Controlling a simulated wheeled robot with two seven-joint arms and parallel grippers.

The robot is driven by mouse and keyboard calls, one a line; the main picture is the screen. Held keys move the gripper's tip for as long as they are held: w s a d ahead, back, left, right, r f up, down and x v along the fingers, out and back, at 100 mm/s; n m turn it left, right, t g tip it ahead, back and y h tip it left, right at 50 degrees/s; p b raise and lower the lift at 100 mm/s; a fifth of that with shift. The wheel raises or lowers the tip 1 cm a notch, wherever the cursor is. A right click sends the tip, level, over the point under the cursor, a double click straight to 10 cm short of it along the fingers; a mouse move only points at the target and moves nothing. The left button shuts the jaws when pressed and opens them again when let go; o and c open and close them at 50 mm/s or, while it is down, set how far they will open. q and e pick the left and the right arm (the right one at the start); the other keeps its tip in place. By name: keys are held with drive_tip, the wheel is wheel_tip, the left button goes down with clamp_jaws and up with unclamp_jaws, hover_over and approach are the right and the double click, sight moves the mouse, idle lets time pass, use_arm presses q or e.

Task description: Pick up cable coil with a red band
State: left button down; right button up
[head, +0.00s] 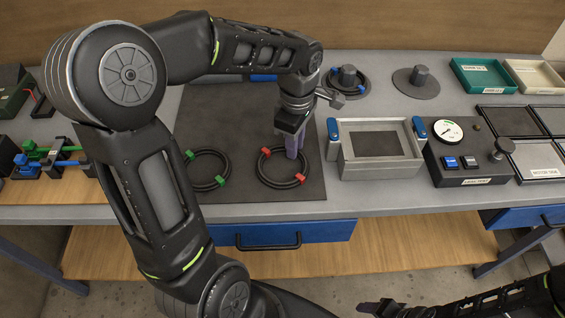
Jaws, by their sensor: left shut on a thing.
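The black cable coil with red bands (262,173) lies on the dark mat (240,112) in the head view. My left gripper (292,152) reaches down over the far right side of its ring and is shut on it. The fingers hide part of the ring there. The coil looks flat and still at mat level; I cannot tell if any part is lifted. My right gripper (368,307) is at the bottom edge of the view, far from the coil, and its jaw opening cannot be made out.
A similar coil with green bands (226,170) lies just left on the mat, partly behind my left arm. A fixture with blue handles (375,172) and a gauge box (468,181) stand to the right. Two posts (347,75) (418,76) stand behind; the left has a blue-marked coil around it.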

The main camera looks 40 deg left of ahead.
use_arm(q)
wheel_tip(320, 180, up, 10)
idle(0.6)
idle(0.5)
